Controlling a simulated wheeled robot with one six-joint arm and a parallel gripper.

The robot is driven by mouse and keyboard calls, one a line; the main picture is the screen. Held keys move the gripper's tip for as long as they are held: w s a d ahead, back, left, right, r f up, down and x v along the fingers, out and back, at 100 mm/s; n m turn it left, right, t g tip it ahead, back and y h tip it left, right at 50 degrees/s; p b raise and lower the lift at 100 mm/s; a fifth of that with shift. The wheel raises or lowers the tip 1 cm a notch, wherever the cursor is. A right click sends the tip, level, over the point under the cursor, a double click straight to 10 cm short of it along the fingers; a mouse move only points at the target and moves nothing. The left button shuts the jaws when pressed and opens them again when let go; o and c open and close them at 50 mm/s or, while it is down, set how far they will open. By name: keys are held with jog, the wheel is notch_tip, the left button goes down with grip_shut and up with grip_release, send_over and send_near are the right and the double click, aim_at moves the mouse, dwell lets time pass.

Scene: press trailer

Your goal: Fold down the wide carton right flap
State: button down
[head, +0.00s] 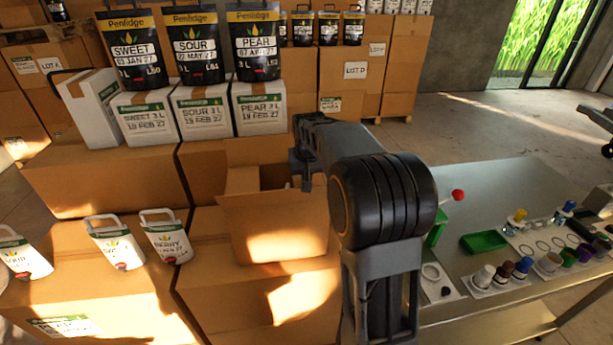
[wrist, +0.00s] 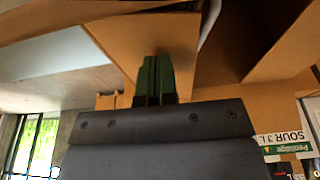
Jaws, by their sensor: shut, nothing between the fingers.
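The wide carton (head: 265,225) stands open on top of a larger carton, left of my arm in the head view. Its dark inside shows behind the front panel. My arm hides its right side, so the right flap cannot be made out there. My gripper (head: 304,183) is over the right part of the opening. In the wrist view my gripper (wrist: 158,76) has its dark green fingers shut and empty, close in front of a tan cardboard panel (wrist: 150,35), which looks like the right flap. I cannot tell whether they touch. A pale curved edge shows beside the panel.
White boxes (head: 202,112) and black pouches (head: 196,45) stand behind left. A metal table (head: 480,210) with a green tray (head: 484,242) and small cups is on the right. Floor beyond is clear.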

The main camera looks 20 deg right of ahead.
jog(key=shift+f, duration=0.1)
jog(key=shift+f+b, duration=0.7)
jog(key=shift+f, duration=0.05)
jog(key=shift+r, duration=0.1)
notch_tip(320, 180, up, 15)
jog(key=p, duration=0.4)
jog(key=shift+f, duration=0.2)
